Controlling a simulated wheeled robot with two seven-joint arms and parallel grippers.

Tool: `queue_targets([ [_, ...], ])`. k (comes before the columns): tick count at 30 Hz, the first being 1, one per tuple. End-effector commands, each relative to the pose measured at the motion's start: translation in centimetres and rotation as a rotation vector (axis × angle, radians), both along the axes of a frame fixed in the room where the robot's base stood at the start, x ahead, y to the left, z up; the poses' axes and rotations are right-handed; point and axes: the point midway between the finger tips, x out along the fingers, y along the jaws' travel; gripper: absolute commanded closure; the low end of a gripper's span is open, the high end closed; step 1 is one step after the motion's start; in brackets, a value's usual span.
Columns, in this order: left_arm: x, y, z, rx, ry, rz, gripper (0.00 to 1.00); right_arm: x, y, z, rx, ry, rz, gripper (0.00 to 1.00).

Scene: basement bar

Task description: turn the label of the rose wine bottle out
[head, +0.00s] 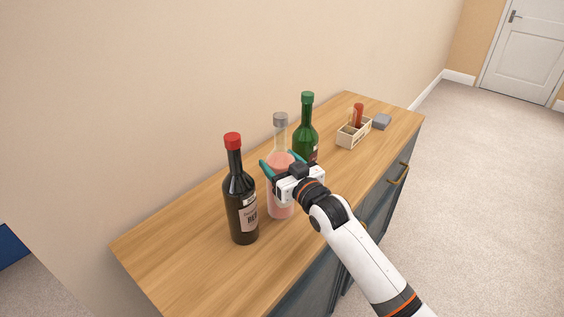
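The rose wine bottle (280,206) is clear glass with pink wine and a grey cap. It stands upright on the wooden cabinet top, between a dark bottle and a green bottle. No label shows on its visible side; my gripper covers part of its body. My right gripper (279,161) reaches in from the front right, with its teal fingers on either side of the bottle's upper body. The fingers' gap matches the bottle's width, and they look closed on it. My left gripper is not in view.
A dark bottle (240,195) with a red cap and pale label stands close at left. A green bottle (306,135) stands just behind at right. A small wooden crate (347,138) with a red-topped item and a grey block (382,121) sit farther back. The cabinet top's near left (170,250) is clear.

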Motion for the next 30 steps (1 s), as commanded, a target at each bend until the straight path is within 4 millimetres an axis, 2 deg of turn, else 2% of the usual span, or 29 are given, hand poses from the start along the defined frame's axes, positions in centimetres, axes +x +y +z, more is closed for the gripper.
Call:
queue_targets([
  [30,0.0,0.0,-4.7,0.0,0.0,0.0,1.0,0.0,0.0,0.1,-0.001,-0.009,0.227,0.55],
])
